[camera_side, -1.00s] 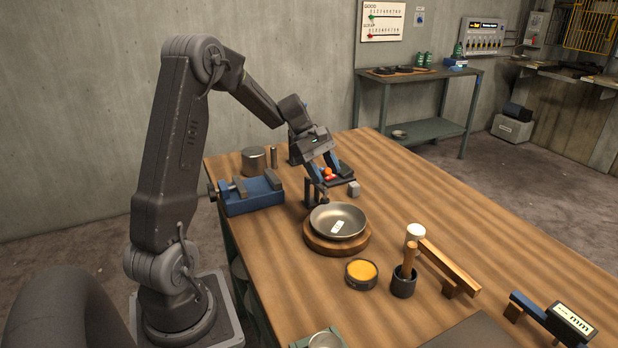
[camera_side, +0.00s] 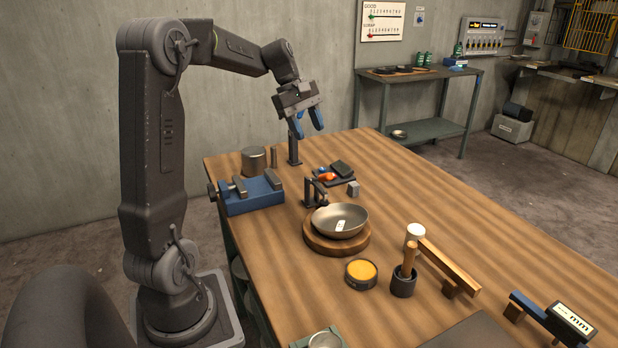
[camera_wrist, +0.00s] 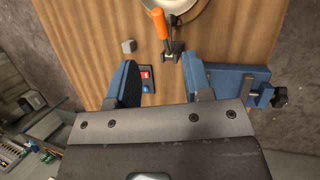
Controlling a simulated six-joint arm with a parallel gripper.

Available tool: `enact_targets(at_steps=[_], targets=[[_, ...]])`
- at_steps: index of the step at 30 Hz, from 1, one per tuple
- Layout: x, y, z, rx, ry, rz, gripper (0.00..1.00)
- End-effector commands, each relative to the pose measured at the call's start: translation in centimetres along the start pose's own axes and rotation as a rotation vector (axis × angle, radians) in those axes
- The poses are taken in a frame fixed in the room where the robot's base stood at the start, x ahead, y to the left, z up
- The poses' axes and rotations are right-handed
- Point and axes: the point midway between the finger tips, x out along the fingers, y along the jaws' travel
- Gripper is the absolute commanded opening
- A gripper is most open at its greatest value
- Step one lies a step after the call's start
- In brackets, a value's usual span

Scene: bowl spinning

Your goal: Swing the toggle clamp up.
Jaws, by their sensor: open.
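The toggle clamp (camera_side: 316,192) is a dark post and arm beside the bowl, with an orange handle (camera_side: 327,177). In the wrist view, the clamp's base (camera_wrist: 173,50) and orange handle (camera_wrist: 159,23) show near the top centre, with the handle pointing to the bowl. The arm's exact angle is hard to tell. The metal bowl (camera_side: 340,221) sits on a round wooden base (camera_side: 336,246) and looks slightly tilted. My gripper (camera_side: 309,127) is open and empty, above and behind the clamp, apart from it. Its blue fingers (camera_wrist: 160,66) show in the wrist view.
A blue vise (camera_side: 250,195) stands left.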

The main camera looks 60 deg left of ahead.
Motion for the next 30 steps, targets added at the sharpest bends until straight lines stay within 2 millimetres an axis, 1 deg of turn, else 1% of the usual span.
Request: enact_targets(at_steps=[1, 3, 8, 14, 20, 30], targets=[[0.1, -0.1, 1.3, 0.044, 0.013, -0.006, 0.46], [0.3, -0.2, 2.6, 0.099, 0.03, -0.012, 0.46], [0.9, -0.9, 5.5, 0.231, 0.07, -0.028, 0.46], [1.5, -2.1, 9.1, 0.404, 0.12, -0.047, 0.46], [2.1, -3.8, 12.5, 0.586, 0.171, -0.06, 0.46], [3.4, -7.7, 17.5, 0.927, 0.26, -0.078, 0.46]])
